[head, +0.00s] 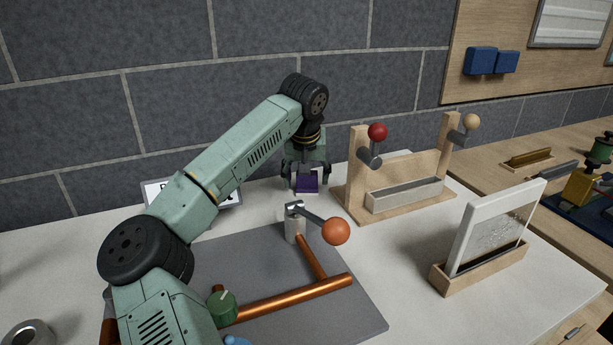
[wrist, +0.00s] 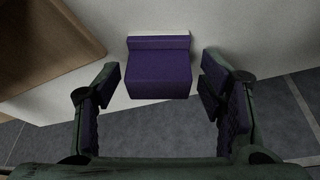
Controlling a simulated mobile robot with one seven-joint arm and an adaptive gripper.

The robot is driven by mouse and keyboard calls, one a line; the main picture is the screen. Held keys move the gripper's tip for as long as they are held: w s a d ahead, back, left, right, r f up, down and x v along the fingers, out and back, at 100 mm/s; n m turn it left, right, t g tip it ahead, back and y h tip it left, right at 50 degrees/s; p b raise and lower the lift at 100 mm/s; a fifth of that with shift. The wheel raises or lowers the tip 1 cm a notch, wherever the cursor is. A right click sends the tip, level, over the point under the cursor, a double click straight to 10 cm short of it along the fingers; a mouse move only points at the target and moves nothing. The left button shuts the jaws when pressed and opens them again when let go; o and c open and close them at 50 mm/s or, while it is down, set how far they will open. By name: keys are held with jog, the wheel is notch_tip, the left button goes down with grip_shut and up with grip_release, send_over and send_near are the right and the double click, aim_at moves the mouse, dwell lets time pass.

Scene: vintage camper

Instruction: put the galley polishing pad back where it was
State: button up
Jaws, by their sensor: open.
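A purple block, which looks like the galley polishing pad (head: 307,182), is on the pale counter near the tiled wall. In the wrist view the purple pad (wrist: 160,80) has a thin raised strip along its upper edge. My gripper (head: 304,177) points down over it and is open. In the wrist view my gripper (wrist: 163,82) has one finger on each side of the pad, with visible gaps on both sides. Whether the pad rests flat on the counter or on something pale cannot be told.
A wooden stand with red-knobbed and tan-knobbed levers (head: 377,132) is right of my gripper. In front are a grey mat (head: 340,313), copper pipes (head: 290,300) and an orange-knobbed lever (head: 336,231). A framed panel (head: 497,225) in a wooden holder stands at right. A sign (head: 160,188) is partly hidden behind my arm.

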jog(key=shift+r, duration=0.1)
jog(key=b+v, duration=0.1)
jog(key=v, duration=1.1)
jog(key=shift+b, duration=0.35)
